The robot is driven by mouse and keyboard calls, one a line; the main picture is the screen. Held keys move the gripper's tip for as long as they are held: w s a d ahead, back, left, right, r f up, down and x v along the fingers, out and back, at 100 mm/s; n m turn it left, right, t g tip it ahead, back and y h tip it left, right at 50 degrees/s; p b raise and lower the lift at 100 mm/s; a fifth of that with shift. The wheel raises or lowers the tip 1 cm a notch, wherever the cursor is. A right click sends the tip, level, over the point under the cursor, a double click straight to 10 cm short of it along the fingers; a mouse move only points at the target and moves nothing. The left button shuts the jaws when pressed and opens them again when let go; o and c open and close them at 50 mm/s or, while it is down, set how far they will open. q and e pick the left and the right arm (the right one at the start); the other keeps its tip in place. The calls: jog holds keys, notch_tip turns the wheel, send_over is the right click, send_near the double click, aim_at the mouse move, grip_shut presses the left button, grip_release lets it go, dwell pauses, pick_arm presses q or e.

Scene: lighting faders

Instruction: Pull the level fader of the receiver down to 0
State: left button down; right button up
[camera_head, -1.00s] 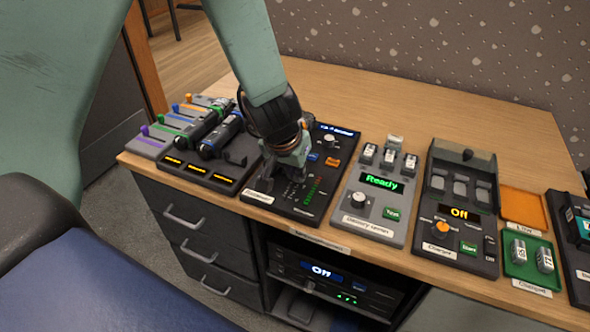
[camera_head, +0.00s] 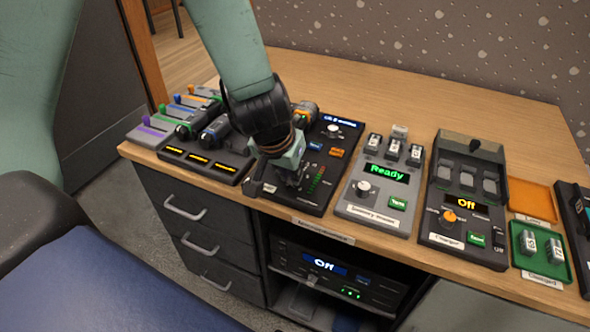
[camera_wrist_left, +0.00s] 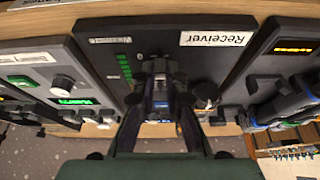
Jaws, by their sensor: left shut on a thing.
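The receiver (camera_head: 335,143) is a dark panel on the desk with a blue display, a knob, blue and orange buttons and a column of small lights (camera_head: 318,180). In the left wrist view, the gripper (camera_wrist_left: 160,78) is over the panel beside the lit green column (camera_wrist_left: 124,68), near the "Receiver" label (camera_wrist_left: 217,38). The fader's exact position cannot be read. My right gripper is not in view.
Left of the receiver stands a dark charger-like unit (camera_head: 200,163) with handheld devices. A handheld device (camera_head: 304,113) lies behind my wrist. To the right are a grey "Ready" unit (camera_head: 385,190), a dark "Off" unit (camera_head: 462,205) and a green tray (camera_head: 542,270).

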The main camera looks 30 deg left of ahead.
pick_arm(q)
jog(key=shift+s+f, duration=0.1)
jog(key=shift+s, duration=0.7)
jog(key=shift+d, duration=0.1)
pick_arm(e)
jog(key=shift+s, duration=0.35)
pick_arm(q)
jog(key=shift+s+f, duration=0.1)
jog(key=c, duration=1.4)
grip_release()
jog(key=shift+w, duration=0.2)
jog(key=shift+r, duration=0.2)
